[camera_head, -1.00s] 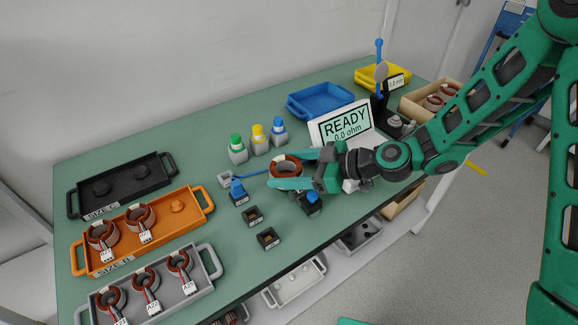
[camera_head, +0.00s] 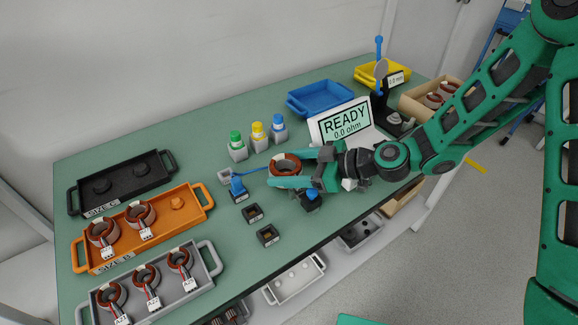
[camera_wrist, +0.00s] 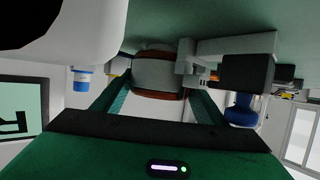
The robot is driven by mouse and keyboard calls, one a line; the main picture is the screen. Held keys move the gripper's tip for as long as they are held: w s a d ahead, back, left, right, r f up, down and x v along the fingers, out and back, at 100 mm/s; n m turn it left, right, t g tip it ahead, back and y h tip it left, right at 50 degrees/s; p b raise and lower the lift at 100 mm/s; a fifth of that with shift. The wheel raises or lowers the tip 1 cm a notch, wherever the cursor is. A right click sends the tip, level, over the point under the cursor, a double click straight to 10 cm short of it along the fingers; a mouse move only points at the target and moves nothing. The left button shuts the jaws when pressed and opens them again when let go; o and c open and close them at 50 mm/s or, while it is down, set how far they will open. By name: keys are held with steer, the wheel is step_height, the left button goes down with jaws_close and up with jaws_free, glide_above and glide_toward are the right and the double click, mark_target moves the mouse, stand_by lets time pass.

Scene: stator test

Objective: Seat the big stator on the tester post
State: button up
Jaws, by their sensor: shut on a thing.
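The big stator (camera_head: 285,166), a ring with reddish-brown windings, is between the fingers of my gripper (camera_head: 280,174) in the head view. In the wrist view the stator (camera_wrist: 157,72) shows as a grey band with brown windings, held between the green fingers. My gripper is shut on it, in front of the tester screen (camera_head: 345,124), which reads READY 0.0 ohm. A blue-topped black block (camera_head: 311,197) is just below the gripper, partly hidden. The tester post is not clearly visible; the stator and gripper may hide it, and I cannot tell whether the stator touches it.
A blue-handled clamp (camera_head: 237,188) and small black sockets (camera_head: 253,214) lie left of and below the gripper. Bottles with green, yellow and blue caps (camera_head: 258,137) stand behind. An orange tray (camera_head: 190,201) and grey tray (camera_head: 207,262) hold other stators.

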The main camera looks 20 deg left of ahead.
steer(key=shift+s+d+f, duration=0.15)
steer(key=shift+d+f, duration=0.05)
steer(key=shift+f, duration=0.35)
steer(key=o, duration=1.6)
steer(key=shift+c, duration=0.2)
steer(key=o, duration=0.4)
steer(key=shift+s+f, duration=0.1)
steer(key=shift+c, duration=0.2)
steer(key=v, duration=1.1)
steer(key=shift+w+a+r, duration=0.1)
steer(key=shift+w+r, duration=0.2)
steer(key=shift+w, duration=0.1)
steer(key=shift+a, duration=0.1)
